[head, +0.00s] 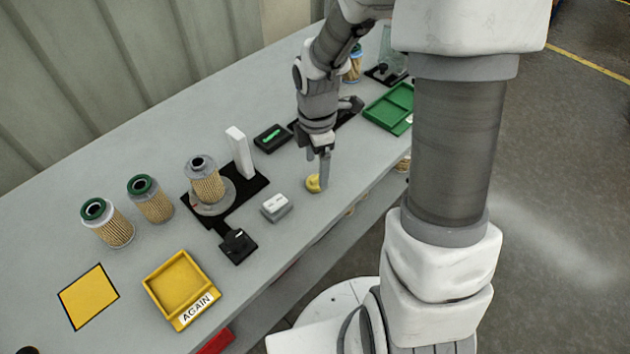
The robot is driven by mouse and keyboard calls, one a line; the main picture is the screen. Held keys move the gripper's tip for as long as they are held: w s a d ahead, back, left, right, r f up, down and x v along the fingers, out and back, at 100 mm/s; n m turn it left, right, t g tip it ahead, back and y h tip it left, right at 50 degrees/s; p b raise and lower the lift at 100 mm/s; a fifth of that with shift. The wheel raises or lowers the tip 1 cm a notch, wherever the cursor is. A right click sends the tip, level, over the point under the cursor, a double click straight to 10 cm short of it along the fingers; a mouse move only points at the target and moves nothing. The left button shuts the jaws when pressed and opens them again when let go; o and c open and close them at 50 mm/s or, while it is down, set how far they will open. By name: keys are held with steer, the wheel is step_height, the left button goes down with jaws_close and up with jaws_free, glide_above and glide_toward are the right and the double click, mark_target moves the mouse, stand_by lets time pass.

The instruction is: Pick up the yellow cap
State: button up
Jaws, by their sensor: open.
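The yellow cap (313,184) lies on the grey bench near its front edge, right of the small grey box. My gripper (325,172) points down at the cap, with its fingers at the cap's right side and partly in front of it. The jaws are open. I cannot tell from this view whether a finger touches the cap or whether the cap lies between the fingers.
A small grey box (276,207) stands left of the cap. Further left are a black fixture with a filter cartridge (206,182), a white post (240,153) and a yellow tray (181,288). A green tray (392,108) lies to the right.

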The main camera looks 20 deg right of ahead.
mark_target(317, 177)
steer(key=shift+w+d+f+b, duration=0.1)
steer(key=shift+w+f+b, duration=0.15)
steer(key=shift+f, duration=1.1)
steer(key=shift+w+d+f+b, duration=0.15)
steer(key=shift+f+b, duration=0.1)
steer(key=shift+f, duration=1.1)
steer(key=shift+a, duration=0.1)
steer(key=shift+c, duration=0.4)
steer(key=c, duration=1.1)
steer(key=shift+r, duration=0.1)
